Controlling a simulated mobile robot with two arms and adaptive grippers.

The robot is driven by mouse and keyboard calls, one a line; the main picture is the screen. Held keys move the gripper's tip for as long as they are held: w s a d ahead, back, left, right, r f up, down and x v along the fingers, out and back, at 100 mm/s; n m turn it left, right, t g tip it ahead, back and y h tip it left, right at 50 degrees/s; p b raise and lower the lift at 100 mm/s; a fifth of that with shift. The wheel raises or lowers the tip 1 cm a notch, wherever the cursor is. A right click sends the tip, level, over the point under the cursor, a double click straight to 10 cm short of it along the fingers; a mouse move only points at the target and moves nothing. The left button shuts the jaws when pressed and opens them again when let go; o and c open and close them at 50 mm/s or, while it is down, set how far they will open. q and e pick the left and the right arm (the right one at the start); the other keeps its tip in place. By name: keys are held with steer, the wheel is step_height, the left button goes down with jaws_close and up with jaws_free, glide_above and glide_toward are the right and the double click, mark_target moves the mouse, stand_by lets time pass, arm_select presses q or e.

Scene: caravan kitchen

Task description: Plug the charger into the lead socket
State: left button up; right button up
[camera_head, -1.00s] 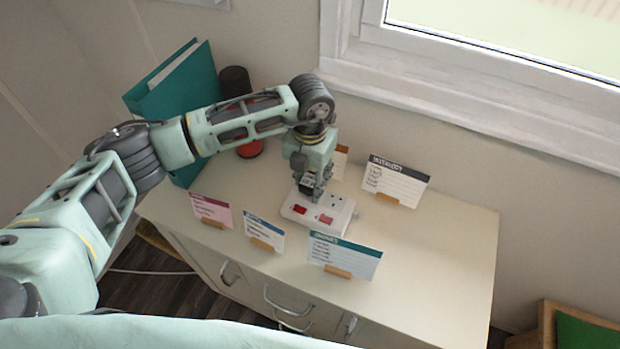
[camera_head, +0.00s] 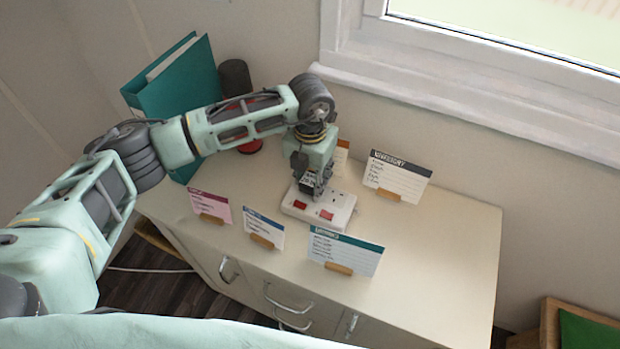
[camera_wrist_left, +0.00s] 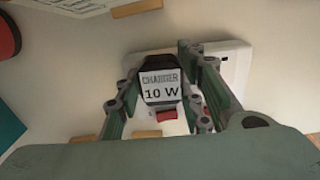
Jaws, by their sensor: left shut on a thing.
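The white lead socket block (camera_head: 337,209) lies on the cabinet top with red switches; a free outlet shows at its right end. It also shows in the left wrist view (camera_wrist_left: 235,66). The black charger (camera_wrist_left: 160,82), labelled "CHARGER 10 W", sits between the fingers of my left gripper (camera_wrist_left: 158,98). In the head view my left gripper (camera_head: 312,187) points down over the left part of the block, shut on the charger (camera_head: 308,183). The charger is at or just above the block's left outlet; its pins are hidden, so I cannot tell whether it is seated. My right gripper is not in view.
Several cards in wooden stands surround the block: pink (camera_head: 211,207), blue-headed (camera_head: 264,227), teal-headed (camera_head: 345,252) and dark-headed (camera_head: 396,176). A teal binder (camera_head: 178,88) and a dark cylinder (camera_head: 235,78) stand behind. The cabinet's right side (camera_head: 440,260) is clear.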

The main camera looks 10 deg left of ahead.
arm_select(q)
steer(key=shift+s+f, duration=0.3)
steer(key=shift+f, duration=0.25)
steer(key=o, duration=1.2)
steer(key=shift+w+f, duration=0.15)
steer(key=shift+r, duration=0.3)
step_height(320, 180, up, 12)
steer(key=shift+w, duration=0.15)
steer(key=shift+f, duration=0.15)
